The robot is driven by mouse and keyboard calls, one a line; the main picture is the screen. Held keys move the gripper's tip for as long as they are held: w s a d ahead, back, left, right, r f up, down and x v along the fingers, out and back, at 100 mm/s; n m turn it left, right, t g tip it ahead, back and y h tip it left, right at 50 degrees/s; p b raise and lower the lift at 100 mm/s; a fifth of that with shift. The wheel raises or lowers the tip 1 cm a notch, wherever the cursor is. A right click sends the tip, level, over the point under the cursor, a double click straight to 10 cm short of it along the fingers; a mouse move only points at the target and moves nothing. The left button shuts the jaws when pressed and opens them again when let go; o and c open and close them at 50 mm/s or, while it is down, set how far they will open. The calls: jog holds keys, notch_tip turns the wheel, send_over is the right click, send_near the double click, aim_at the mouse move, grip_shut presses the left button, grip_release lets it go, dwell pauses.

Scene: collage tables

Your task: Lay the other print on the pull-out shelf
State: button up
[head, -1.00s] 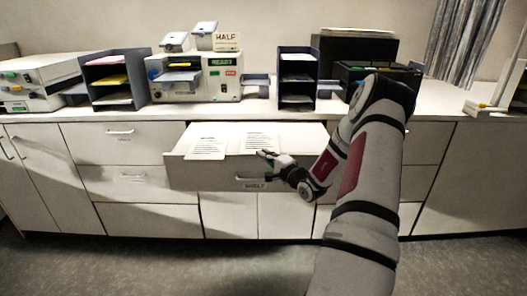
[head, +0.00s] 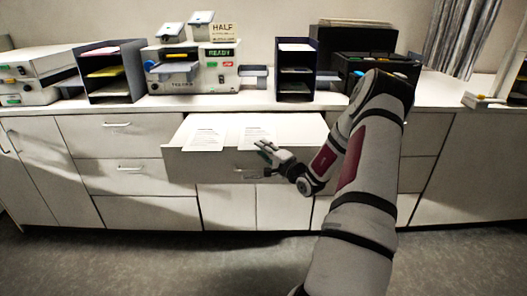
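The pull-out shelf (head: 290,128) stands out from the cabinet front below the counter. One white print (head: 205,138) lies on its left part. A second white print (head: 256,135) lies beside it to the right, with printed lines near its top. My gripper (head: 262,158) is at the shelf's front edge, in front of the lower right of the second print. Its fingers look spread apart, with nothing visible between them. The small view does not show clearly whether a finger touches the print or the shelf front.
On the counter stand a machine reading READY (head: 195,72), a dark paper rack (head: 110,72) to its left and another rack (head: 294,70) to its right. A black box unit (head: 355,40) is behind my arm. The shelf's right part is bare.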

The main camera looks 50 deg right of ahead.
jog(key=v, duration=1.2)
jog(key=shift+a+r, duration=0.1)
